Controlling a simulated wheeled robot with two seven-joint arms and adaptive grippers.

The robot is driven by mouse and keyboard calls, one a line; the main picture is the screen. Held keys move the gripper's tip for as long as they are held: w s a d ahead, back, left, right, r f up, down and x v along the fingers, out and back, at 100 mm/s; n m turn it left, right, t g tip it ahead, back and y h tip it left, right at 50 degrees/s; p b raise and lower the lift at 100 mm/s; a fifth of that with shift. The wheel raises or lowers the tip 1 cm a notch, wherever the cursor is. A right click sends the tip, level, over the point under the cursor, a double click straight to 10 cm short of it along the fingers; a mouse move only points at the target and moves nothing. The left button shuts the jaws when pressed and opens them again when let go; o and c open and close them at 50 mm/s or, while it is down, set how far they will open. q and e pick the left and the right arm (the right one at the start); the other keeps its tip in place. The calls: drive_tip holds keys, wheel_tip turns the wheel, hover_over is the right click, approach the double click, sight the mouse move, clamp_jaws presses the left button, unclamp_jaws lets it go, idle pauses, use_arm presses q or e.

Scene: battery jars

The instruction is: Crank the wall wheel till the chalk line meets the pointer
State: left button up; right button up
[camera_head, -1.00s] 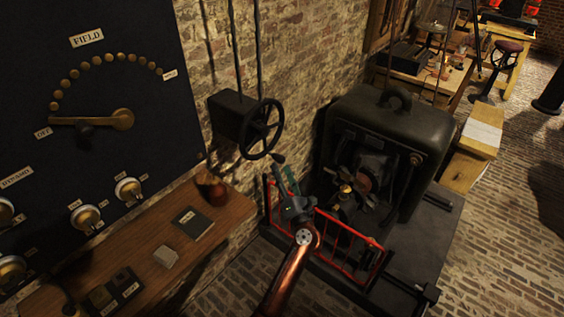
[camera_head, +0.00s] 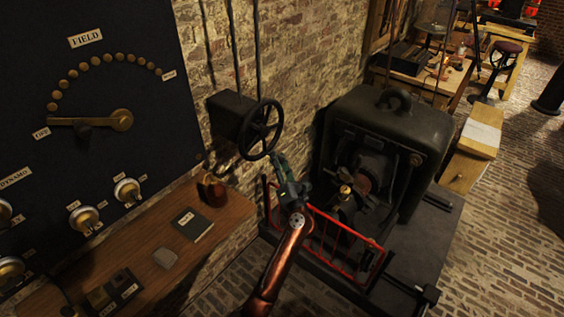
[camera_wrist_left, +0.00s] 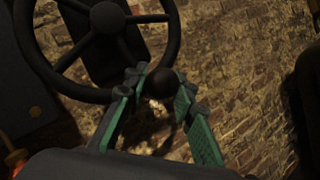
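The black spoked wall wheel (camera_head: 261,129) is on a dark box (camera_head: 229,114) fixed to the brick wall. In the left wrist view the wheel (camera_wrist_left: 62,62) fills the upper left, and its round dark handle knob (camera_wrist_left: 165,84) sticks out at the rim. My left gripper (camera_head: 277,161) is at the wheel's lower right. In the wrist view its green fingers (camera_wrist_left: 162,92) are spread, one on each side of the knob; I cannot tell whether either touches it. I cannot make out a chalk line or a pointer. My right gripper is out of view.
A red railing (camera_head: 345,248) and a dark machine (camera_head: 385,150) stand right of and below the wheel. A wooden shelf (camera_head: 225,222) with a brown jug (camera_head: 212,189) and a dark book (camera_head: 192,224) runs below the black panel (camera_head: 120,70) at left.

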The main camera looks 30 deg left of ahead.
use_arm(q)
clamp_jaws()
